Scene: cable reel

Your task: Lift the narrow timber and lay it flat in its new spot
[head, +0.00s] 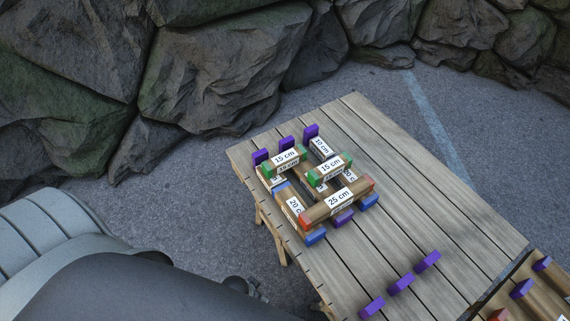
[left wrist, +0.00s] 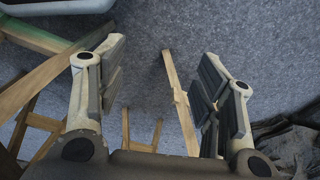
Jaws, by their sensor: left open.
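Labelled timbers are stacked on the slatted wooden table. A 25 cm timber (head: 325,206) with red ends lies on top at the near side. Two 15 cm timbers with green ends, one at left (head: 276,163) and one at right (head: 338,167), lie on top farther back. A 20 cm timber (head: 291,203) with blue ends lies below, partly covered. I cannot tell which is the narrow timber. My left gripper (left wrist: 160,88) is open and empty in the left wrist view, above the ground and wooden legs. My right gripper is not in view.
The table (head: 440,205) is bare on its right side. Several purple blocks (head: 401,284) stand in a row near its front. A wooden crate or rack (head: 545,295) with coloured ends is at bottom right. Rocks (head: 215,65) line the back.

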